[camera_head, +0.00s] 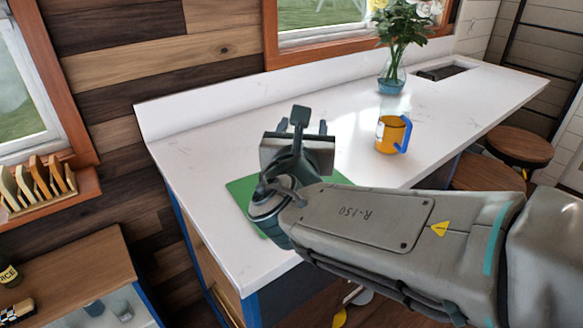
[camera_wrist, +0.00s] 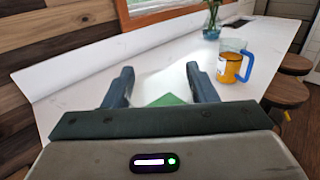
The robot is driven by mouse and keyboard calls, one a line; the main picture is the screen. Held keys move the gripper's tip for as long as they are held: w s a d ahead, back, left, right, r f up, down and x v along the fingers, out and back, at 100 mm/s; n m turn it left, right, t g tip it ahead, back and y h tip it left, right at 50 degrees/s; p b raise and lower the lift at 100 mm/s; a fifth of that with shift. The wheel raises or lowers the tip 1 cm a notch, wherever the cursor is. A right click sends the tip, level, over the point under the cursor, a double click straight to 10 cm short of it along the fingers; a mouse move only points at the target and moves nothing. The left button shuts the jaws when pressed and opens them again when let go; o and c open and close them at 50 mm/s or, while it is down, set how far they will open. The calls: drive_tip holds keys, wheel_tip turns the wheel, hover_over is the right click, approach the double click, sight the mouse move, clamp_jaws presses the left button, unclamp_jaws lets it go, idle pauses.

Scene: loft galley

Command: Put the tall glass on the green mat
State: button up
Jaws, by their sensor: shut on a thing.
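The green mat (camera_head: 241,191) lies flat on the white counter near its front left end, partly hidden by my arm. My gripper (camera_head: 301,128) is over the mat area. In the wrist view, its two fingers (camera_wrist: 160,80) stand apart with a pale, see-through shape between them, which I take to be the tall glass, though its outline is very faint. Part of the green mat (camera_wrist: 168,100) shows beyond and between the fingers. My gripper hides the glass in the head view. I cannot tell whether the glass base touches the mat.
An orange mug (camera_head: 388,136) with a blue handle stands right of my gripper. A pale, clear shape shows just behind it. A blue vase of white flowers (camera_head: 391,83) stands farther back. The counter (camera_head: 210,150) is bare to the left. Stools (camera_head: 519,147) stand along its right side.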

drive_tip(key=w+a+f+p, duration=0.1)
drive_tip(key=w+a+f, duration=0.5)
drive_tip(key=w+f, duration=0.4)
drive_tip(key=shift+w+f, duration=0.2)
drive_tip(key=shift+f, duration=0.25)
drive_tip(key=shift+a, duration=0.1)
drive_tip(key=shift+f, duration=0.2)
drive_tip(key=o, duration=1.4)
drive_tip(key=shift+r, duration=0.1)
